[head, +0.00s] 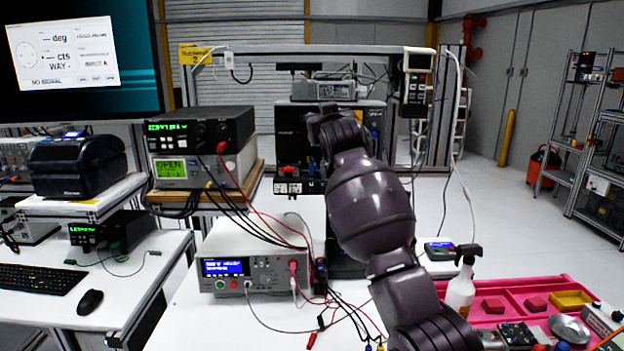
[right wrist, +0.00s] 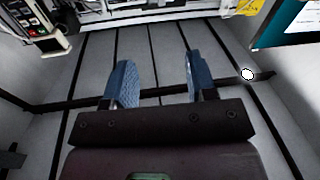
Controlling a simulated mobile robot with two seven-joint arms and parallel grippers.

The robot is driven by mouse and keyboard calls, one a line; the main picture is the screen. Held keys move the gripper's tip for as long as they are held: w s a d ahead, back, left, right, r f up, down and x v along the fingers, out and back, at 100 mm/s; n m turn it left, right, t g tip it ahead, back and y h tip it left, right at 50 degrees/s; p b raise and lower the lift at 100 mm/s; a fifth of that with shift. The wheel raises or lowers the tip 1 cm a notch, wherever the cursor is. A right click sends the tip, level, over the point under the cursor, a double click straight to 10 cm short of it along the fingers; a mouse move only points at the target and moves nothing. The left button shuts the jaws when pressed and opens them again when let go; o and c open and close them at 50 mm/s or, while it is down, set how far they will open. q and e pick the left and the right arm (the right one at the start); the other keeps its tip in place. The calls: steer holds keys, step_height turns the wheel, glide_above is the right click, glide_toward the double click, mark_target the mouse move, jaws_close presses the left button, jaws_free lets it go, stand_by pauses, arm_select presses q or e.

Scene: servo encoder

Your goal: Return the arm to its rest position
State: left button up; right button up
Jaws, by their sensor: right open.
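My right arm (head: 372,210) comes in from the bottom right of the head view and reaches up over the middle of the bench. Its far end is in front of the dark equipment at the back, and its fingers cannot be made out there. In the right wrist view my right gripper (right wrist: 157,78) has its two blue fingers spread apart, with nothing between them. My left gripper is not in view.
A bench meter (head: 250,268) with cables stands left of my arm, near stacked instruments (head: 200,140). A spray bottle (head: 461,287) and a pink tray (head: 540,288) are to the right. A metal frame (head: 330,50) rises behind. Some bare white bench shows at the front left.

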steer(key=s+d+f, duration=0.5)
steer(key=f, duration=0.5)
steer(key=s+d+f+b, duration=0.1)
steer(key=s+d+f, duration=0.45)
steer(key=f, duration=0.55)
steer(key=s+d+f, duration=0.5)
steer(key=s+f, duration=0.1)
steer(key=f, duration=0.4)
steer(key=s+d+f+m+g+h+b, duration=0.1)
steer(key=s+d+f+g, duration=0.2)
steer(key=s+f, duration=1.1)
steer(key=s+d+f+m+g+h, duration=0.1)
steer(key=s+d+f+g, duration=0.3)
steer(key=s+f, duration=1)
steer(key=s+d+h, duration=0.1)
steer(key=s+d, duration=0.1)
steer(key=s, duration=0.2)
steer(key=shift+s+d+f+b, duration=0.15)
steer(key=shift+s+d+b, duration=0.05)
steer(key=shift+b, duration=0.15)
